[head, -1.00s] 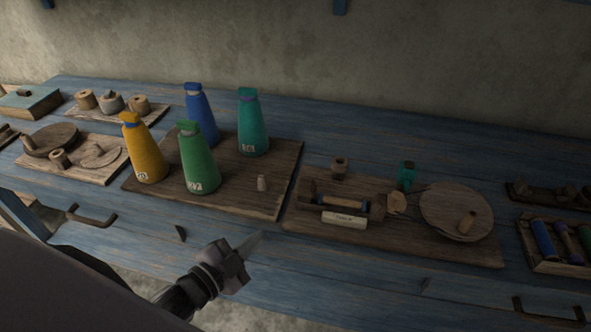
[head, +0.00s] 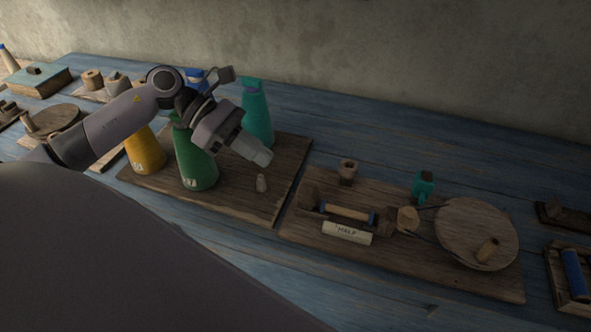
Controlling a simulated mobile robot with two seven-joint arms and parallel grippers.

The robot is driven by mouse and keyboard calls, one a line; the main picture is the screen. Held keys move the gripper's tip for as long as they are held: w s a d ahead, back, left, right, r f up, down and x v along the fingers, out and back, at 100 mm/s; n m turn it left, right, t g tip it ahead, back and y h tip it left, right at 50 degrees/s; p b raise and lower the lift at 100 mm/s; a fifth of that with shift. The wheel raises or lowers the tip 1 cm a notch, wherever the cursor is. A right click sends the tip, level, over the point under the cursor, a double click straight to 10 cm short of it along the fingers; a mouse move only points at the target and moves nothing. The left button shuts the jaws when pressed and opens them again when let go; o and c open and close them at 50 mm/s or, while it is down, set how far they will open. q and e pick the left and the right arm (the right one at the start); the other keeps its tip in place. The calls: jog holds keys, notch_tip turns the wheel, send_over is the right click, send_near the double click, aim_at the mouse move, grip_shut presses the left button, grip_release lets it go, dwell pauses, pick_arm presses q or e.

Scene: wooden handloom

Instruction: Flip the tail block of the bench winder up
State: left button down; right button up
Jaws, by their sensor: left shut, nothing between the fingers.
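The bench winder is built on a brown board (head: 395,258) at centre right in the head view. It has a large round wheel (head: 470,228) with a handle, a small pulley (head: 407,219) joined by a cord, and a bobbin (head: 347,213) lying between two wooden end blocks. The left end block (head: 309,197) appears to be the tail block; its exact tilt is hard to tell. My left gripper (head: 263,158) is shut and empty, above the cone board and up-left of the winder, touching nothing visible. My right gripper is not in view.
Yellow (head: 146,150), green (head: 197,165) and teal (head: 257,115) cones stand on the cone board beside a small wooden peg (head: 262,183). My left arm partly hides the blue cone. A labelled pale strip (head: 346,233) lies before the bobbin. A teal part (head: 424,185) stands behind the pulley.

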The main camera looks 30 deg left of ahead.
aim_at(301, 190)
pick_arm(q)
jog(key=a, duration=0.1)
jog(key=a+m+y, duration=0.1)
jog(key=shift+w+a+r+m+g+y, duration=0.2)
jog(key=shift+w+a+m+g+y, duration=0.1)
jog(key=shift+w+a, duration=0.1)
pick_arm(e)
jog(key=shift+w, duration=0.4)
pick_arm(q)
jog(key=shift+s, duration=0.1)
jog(key=p+x, duration=0.1)
jog(key=x, duration=0.8)
jog(key=shift+p, duration=0.4)
jog(key=shift+d+f, duration=0.35)
jog(key=shift+d, duration=0.05)
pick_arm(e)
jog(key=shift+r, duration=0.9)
